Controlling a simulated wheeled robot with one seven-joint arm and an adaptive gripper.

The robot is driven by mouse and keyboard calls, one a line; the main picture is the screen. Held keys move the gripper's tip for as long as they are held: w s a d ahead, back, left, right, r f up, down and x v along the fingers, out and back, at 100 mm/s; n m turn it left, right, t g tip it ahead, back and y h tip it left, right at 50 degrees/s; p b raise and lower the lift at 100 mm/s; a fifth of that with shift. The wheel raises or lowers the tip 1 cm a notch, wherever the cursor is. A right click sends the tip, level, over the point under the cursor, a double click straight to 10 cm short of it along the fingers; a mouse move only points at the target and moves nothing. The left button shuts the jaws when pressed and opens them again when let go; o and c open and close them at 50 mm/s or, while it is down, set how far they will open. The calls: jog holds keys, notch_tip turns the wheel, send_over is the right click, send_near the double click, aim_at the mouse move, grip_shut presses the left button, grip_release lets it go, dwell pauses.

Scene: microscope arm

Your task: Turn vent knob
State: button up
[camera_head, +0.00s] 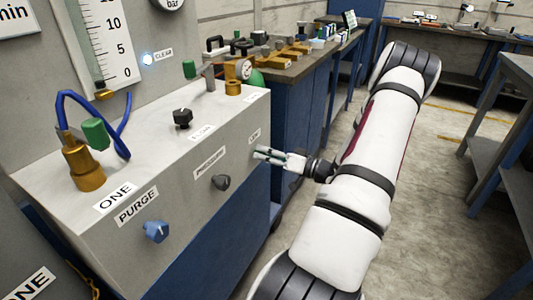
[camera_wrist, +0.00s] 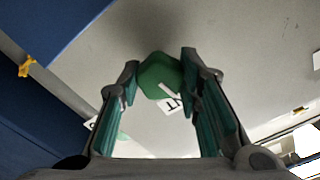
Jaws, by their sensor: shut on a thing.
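The vent knob is a green faceted knob (camera_wrist: 160,75) on the grey panel, seen in the wrist view between my fingertips. A white label (camera_wrist: 171,103) ending in "NT" sits next to it. My gripper (camera_wrist: 161,77) is shut on the knob, one finger on each side. In the head view, my gripper (camera_head: 262,153) reaches the right end of the cabinet's sloping front face, just below a small label (camera_head: 255,135). There the knob is hidden by my fingers.
The grey cabinet (camera_head: 130,265) also carries a blue purge knob (camera_head: 156,231), a dark knob (camera_head: 221,182) and a black top knob (camera_head: 182,118). Brass fittings (camera_head: 82,166) and a blue hose stand on top. A blue bench (camera_head: 290,160) adjoins behind.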

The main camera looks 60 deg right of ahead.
jog(key=n, duration=0.4)
jog(key=shift+n+p, duration=0.3)
jog(key=n, duration=0.3)
jog(key=shift+n, duration=0.3)
jog(key=n+b, duration=0.1)
jog(key=n, duration=0.3)
jog(key=shift+b, duration=0.3)
jog(key=shift+n+b, duration=0.75)
jog(key=shift+n, duration=0.95)
jog(key=o, duration=1.1)
jog(key=shift+o, duration=0.2)
